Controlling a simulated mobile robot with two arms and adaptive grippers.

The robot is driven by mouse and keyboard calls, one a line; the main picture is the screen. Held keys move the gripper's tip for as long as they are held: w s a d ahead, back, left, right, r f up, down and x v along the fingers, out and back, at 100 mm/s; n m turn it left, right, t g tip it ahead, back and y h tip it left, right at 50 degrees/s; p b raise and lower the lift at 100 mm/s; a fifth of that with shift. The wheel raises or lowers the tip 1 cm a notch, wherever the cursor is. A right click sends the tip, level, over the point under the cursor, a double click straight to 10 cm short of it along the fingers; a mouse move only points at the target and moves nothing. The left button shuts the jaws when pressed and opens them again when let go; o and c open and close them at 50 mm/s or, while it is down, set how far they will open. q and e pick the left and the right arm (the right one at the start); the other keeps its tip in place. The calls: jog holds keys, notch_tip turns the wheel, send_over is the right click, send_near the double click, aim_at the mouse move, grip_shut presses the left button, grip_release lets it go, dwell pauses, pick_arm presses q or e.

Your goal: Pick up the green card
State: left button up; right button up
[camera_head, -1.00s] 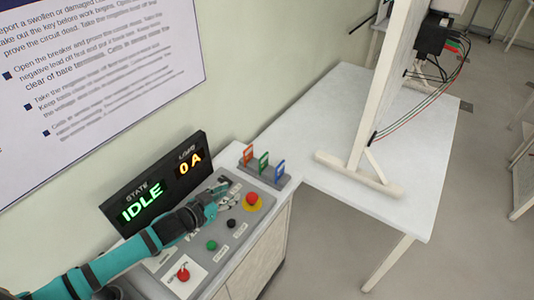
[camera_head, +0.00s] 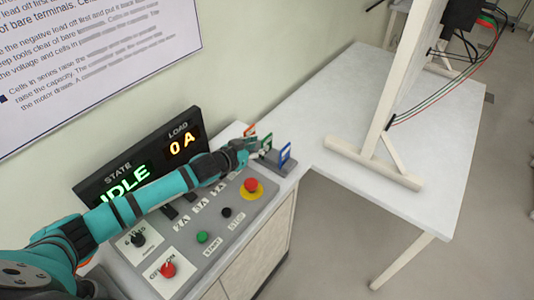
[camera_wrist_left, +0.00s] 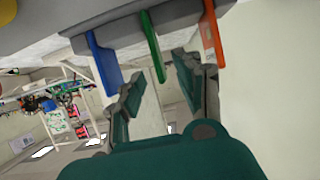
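The green card (camera_head: 267,142) stands upright in a grey holder (camera_head: 279,168) on the console top, between the red card (camera_head: 250,133) and the blue card (camera_head: 286,152). My left gripper (camera_head: 250,147) is at the holder and partly hides the cards. In the left wrist view, my left gripper (camera_wrist_left: 160,70) is open, with one finger on each side of the green card (camera_wrist_left: 152,45). The blue card (camera_wrist_left: 104,62) and the red card (camera_wrist_left: 212,35) are outside the fingers. I cannot tell whether a finger touches the green card. My right gripper is not in view.
The console panel has a red stop button (camera_head: 251,186), a green button (camera_head: 202,237) and a red knob (camera_head: 168,269). A display (camera_head: 140,170) reading IDLE and 0 A stands behind my left arm. A white table (camera_head: 335,110) with a board on a stand (camera_head: 375,165) is at right.

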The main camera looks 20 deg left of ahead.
aim_at(267, 142)
pick_arm(q)
jog(key=shift+b+x, duration=1.1)
jog(key=shift+b, duration=0.05)
jog(key=b+x, duration=0.2)
jog(key=x, duration=0.1)
jog(key=shift+d, duration=0.1)
jog(key=shift+w, duration=0.2)
jog(key=shift+s+r, duration=0.1)
jog(key=shift+r, duration=0.05)
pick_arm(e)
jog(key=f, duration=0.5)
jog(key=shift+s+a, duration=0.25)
pick_arm(q)
grip_shut()
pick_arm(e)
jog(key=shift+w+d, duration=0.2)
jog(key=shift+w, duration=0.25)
